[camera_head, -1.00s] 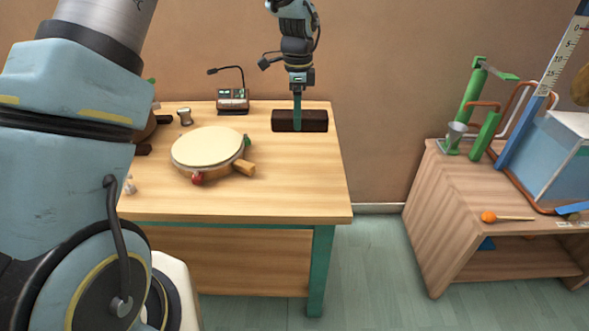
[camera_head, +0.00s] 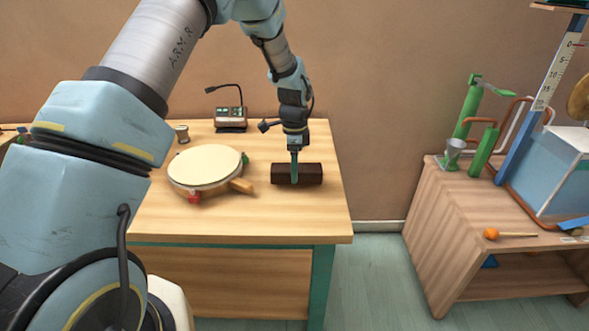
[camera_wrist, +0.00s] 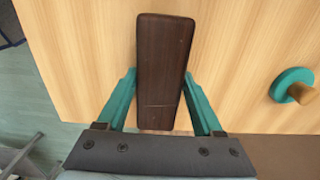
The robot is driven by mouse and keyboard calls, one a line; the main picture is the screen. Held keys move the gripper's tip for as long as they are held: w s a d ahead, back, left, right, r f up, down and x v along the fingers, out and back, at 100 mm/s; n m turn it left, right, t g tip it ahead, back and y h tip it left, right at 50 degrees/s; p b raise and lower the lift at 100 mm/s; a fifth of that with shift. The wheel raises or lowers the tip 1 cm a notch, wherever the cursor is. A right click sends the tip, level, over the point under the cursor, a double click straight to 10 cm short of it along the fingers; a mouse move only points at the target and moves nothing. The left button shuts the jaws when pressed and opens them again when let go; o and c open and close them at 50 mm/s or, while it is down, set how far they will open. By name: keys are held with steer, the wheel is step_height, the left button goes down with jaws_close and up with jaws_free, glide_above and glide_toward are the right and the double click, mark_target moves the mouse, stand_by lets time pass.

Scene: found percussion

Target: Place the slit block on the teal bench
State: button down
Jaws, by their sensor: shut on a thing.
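The slit block is a dark brown, oblong wooden block (camera_head: 312,174), seen in the head view over the right part of the bench top. The teal bench (camera_head: 250,221) has a pale wood top and a teal frame. My gripper (camera_head: 295,178) points down with its teal fingers shut on the block. In the wrist view the block (camera_wrist: 163,60) lies lengthwise between the two fingers, with the bench top (camera_wrist: 235,55) beneath it. I cannot tell whether its underside touches the top. The slit itself is not clearly visible.
A round drum (camera_head: 205,166) with a wooden peg (camera_head: 241,186) lies left of the block. A small device with a gooseneck (camera_head: 230,117) and a metal cup (camera_head: 182,133) stand behind. A wooden shelf unit (camera_head: 450,215) holding pipes stands right, across a floor gap. Bench top in front is clear.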

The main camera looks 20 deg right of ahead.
steer(key=shift+f, duration=0.55)
steer(key=shift+f, duration=0.15)
steer(key=shift+c, duration=0.2)
jaws_free()
step_height(320, 180, up, 12)
steer(key=b, duration=0.2)
steer(key=a+r+n, duration=0.3)
steer(key=a+n, duration=0.6)
steer(key=a, duration=0.9)
steer(key=s+a+n, duration=0.5)
steer(key=a+n, duration=0.1)
steer(key=a, duration=0.3)
steer(key=s+a+n+t, duration=0.1)
steer(key=s+a+n, duration=0.5)
steer(key=a, duration=0.3)
steer(key=shift+a+n+t, duration=0.3)
steer(key=shift+a+n, duration=0.05)
steer(key=shift+n, duration=0.15)
